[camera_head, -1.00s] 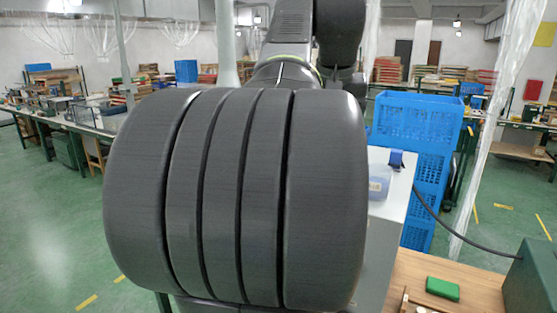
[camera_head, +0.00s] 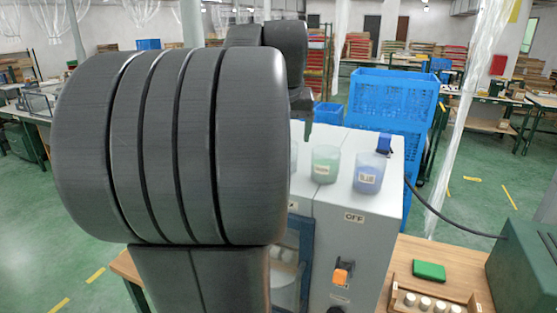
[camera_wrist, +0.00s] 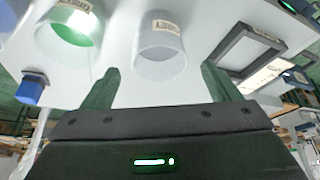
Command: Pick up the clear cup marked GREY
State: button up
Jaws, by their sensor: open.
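A clear cup (camera_wrist: 160,48) with a pale label stands on the light cabinet top in the wrist view; the upside-down lettering looks like GREY. My gripper (camera_wrist: 160,69) is open, with one dark green finger on each side of the picture, short of the cup. The cup appears centred between the fingers, apart from both. In the head view, only a sliver of a clear cup (camera_head: 293,156) shows beside my arm, which hides most of it. One green finger shows above that cup there.
A green-filled cup (camera_head: 325,163) and a blue-filled cup (camera_head: 369,172) stand to the right on the cabinet (camera_head: 352,215). A blue clip-like part (camera_head: 384,143) sits at the cabinet's edge. In the wrist view, a dark frame (camera_wrist: 245,52) lies right of the clear cup.

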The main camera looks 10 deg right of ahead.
jog(key=p+x, duration=0.1)
jog(key=x, duration=0.4)
jog(key=shift+s, duration=0.1)
jog(key=c, duration=1.1)
jog(key=shift+c, duration=0.2)
